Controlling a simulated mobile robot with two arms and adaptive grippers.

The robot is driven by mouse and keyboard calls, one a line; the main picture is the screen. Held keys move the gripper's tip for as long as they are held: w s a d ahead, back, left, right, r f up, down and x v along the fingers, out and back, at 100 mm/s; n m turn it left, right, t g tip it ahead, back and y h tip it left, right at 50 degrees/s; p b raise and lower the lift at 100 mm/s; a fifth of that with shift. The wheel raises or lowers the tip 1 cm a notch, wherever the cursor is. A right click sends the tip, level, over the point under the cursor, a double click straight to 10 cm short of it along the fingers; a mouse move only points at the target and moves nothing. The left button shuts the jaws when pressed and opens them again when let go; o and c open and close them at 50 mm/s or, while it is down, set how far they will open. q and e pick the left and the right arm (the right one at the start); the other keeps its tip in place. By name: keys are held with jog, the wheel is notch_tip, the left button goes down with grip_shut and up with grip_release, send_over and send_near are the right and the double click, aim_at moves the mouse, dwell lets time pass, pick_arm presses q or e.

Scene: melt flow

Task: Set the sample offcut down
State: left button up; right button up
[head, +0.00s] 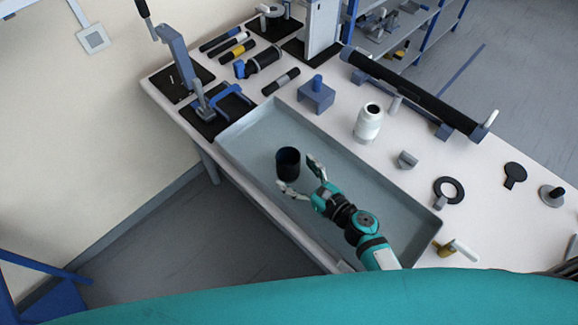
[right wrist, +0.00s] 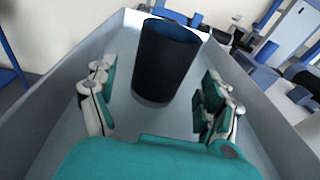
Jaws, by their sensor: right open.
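The sample offcut, a short black hollow cylinder with a bluish inside (head: 288,164), stands upright in the grey tray (head: 395,183) on the workbench. In the right wrist view the offcut (right wrist: 165,65) stands between and a little beyond the fingers. My right gripper (head: 301,175) is open, with one finger on each side of the offcut's near side. The fingers also show apart in the right wrist view (right wrist: 155,105), with a gap to the offcut on both sides. My left gripper is not in view.
A lever press (head: 185,65) stands at the back left. Much of the tray floor is free.

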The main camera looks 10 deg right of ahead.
aim_at(295, 172)
jog(key=shift+v, duration=1.7)
